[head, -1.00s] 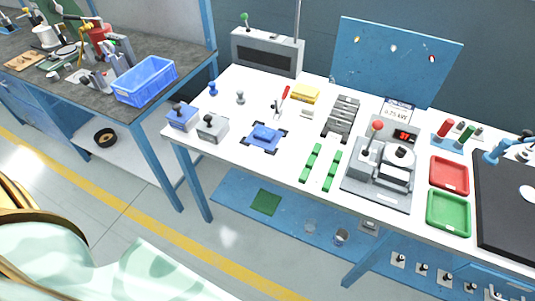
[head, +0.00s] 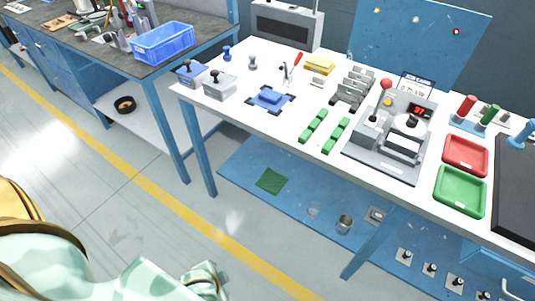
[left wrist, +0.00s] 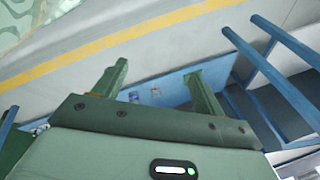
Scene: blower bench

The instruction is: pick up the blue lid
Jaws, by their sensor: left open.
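A blue block-like box with a dark knob (head: 190,74) stands at the white bench's left end, beside a similar grey box (head: 219,84). A low blue piece (head: 270,97) lies on a blue pad with dark corners, right of them. I cannot tell for sure which of these blue things is the lid. My left gripper (left wrist: 157,70) is open and empty in the left wrist view, its two green fingers apart over the floor and the bench's lower shelf. It is well away from the bench top things. My right gripper is in neither view.
The white bench (head: 240,122) also holds green bars (head: 314,126), a grey machine (head: 387,150), a red tray (head: 465,155) and a green tray (head: 460,191). A blue crate (head: 163,43) sits on the dark bench at left. Blue legs and a lower shelf (head: 290,190) stand below.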

